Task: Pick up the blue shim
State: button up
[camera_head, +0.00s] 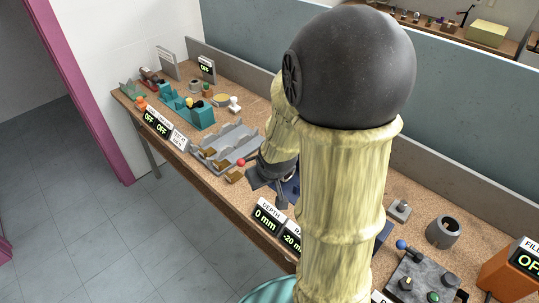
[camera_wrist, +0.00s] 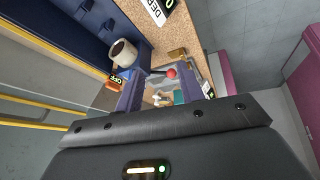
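I cannot single out the blue shim in either view. My gripper (camera_head: 268,178) hangs low over the middle of the bench in the head view, where my arm hides much of the surface. A dark blue fixture (camera_head: 292,190) shows partly behind it. In the wrist view my gripper (camera_wrist: 163,78) has its two fingers apart, with nothing seen held between them. The dark blue fixture, with raised walls (camera_wrist: 92,24), fills the upper left there, and a pale round cup-like part (camera_wrist: 123,53) sits at its end.
A grey tray (camera_head: 228,143) and a red ball (camera_head: 241,162) lie left of my gripper. Display signs (camera_head: 265,216) line the front edge. A grey ring (camera_head: 443,232), a control box with a blue knob (camera_head: 420,280) and an orange box (camera_head: 505,275) stand right. Floor is clear left.

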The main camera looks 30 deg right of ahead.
jog(key=w+d+f+n+t+y+b, duration=0.2)
jog(key=w+d+f+t+b, duration=0.35)
jog(key=d, duration=0.65)
jog(key=d+f+t+y, duration=0.1)
jog(key=s+d+t+y, duration=0.1)
jog(key=t+y, duration=0.1)
jog(key=s+d+f+n+t+y, duration=0.1)
jog(key=shift+s+d+f+t+y, duration=0.25)
jog(key=shift+f+y, duration=0.05)
jog(key=p+x, duration=0.1)
jog(key=x, duration=1.1)
jog(key=shift+d, duration=0.1)
jog(key=shift+w, duration=0.1)
jog(key=shift+w, duration=0.1)
